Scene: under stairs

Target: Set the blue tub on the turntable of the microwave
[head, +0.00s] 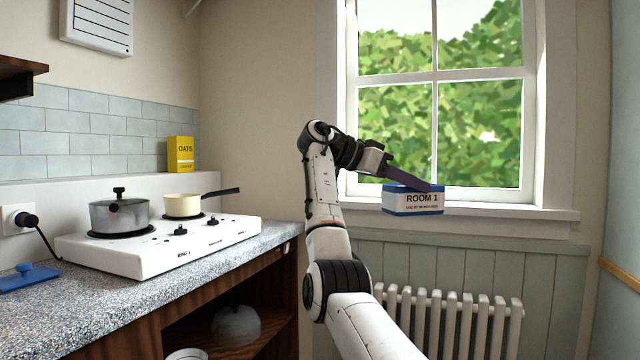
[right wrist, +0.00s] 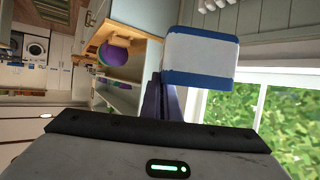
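The blue tub (head: 413,202), with a white label reading "ROOM 1", is upright in front of the window in the head view. It also shows in the right wrist view (right wrist: 200,55) just past my fingers. My right gripper (head: 418,182) reaches down to the tub's top from the left. Its dark fingers (right wrist: 165,100) are close together at one edge of the tub and look shut on its wall. The tub overlaps the front edge of the sill and looks held there. The microwave and its turntable are not in view. My left gripper is not in view.
The windowsill (head: 520,215) and a white radiator (head: 450,320) are by the tub. At left, a speckled counter (head: 150,300) holds a white hob (head: 215,240) with a grey pot (head: 119,215) and a cream pan (head: 183,206). A yellow oats box (head: 180,155) stands behind.

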